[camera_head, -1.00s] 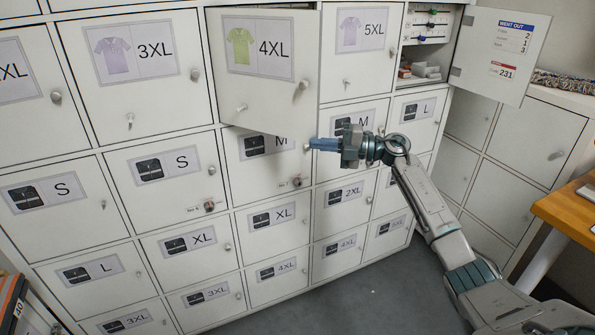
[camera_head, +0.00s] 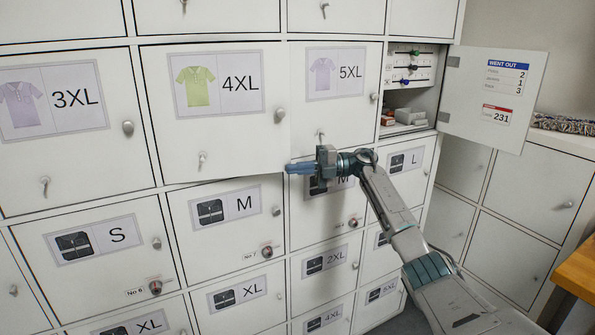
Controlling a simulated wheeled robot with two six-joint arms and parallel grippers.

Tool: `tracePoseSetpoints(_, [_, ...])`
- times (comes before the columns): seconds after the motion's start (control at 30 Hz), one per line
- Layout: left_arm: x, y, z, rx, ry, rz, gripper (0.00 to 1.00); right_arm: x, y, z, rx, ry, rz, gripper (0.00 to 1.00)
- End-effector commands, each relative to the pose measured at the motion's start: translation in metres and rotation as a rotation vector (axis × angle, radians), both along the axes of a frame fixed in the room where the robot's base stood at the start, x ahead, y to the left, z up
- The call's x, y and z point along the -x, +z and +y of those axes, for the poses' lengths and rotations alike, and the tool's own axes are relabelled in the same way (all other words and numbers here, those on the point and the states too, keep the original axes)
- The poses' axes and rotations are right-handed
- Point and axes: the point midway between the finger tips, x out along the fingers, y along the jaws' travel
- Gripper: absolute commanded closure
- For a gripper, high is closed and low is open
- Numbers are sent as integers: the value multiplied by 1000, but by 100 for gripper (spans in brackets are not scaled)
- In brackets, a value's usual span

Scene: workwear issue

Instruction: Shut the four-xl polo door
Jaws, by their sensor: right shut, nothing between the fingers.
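The four-XL polo door (camera_head: 180,140) is white, with a label showing a green polo shirt and "4XL". It has a round knob at its right and a small key or latch low on its left. It stands nearly flush with the locker front; its lower edge looks slightly proud, and I cannot tell whether it is fully shut. My right gripper (camera_head: 290,168) is shut and empty, its blue fingertips at the door's lower right corner. I cannot tell whether they touch it. My left gripper is not in view.
The 3XL door (camera_head: 75,150) and 5XL door (camera_head: 345,115) on either side look shut. At the right, a compartment door (camera_head: 490,125) stands wide open beside small items on shelves (camera_head: 408,105). A wooden table edge (camera_head: 580,270) is at lower right.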

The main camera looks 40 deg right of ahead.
Motion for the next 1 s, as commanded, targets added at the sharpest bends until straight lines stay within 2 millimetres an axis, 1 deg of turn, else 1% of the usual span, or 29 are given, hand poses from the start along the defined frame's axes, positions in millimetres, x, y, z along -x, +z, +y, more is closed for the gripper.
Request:
tracePoseSetpoints(0.2, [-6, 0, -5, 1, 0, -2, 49, -4, 1, -2, 0, 0, -1, 100])
tracePoseSetpoints(0.7, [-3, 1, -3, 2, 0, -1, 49, -1, 0, -1, 1, 0, 0, 100])
tracePoseSetpoints(0.77, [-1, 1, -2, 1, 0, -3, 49, 3, -1, 1, 1, 0, 3, 100])
tracePoseSetpoints(0.83, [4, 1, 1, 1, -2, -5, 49, 12, -2, 4, 1, 0, 4, 100])
tracePoseSetpoints(0.93, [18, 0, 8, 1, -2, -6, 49, 30, 0, 11, 2, 0, 2, 100])
tracePoseSetpoints(0.97, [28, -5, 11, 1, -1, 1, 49, 36, 1, 9, 2, -2, -1, 100])
tracePoseSetpoints(1.0, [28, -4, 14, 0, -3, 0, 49, 41, 4, 5, 3, -4, -6, 100])
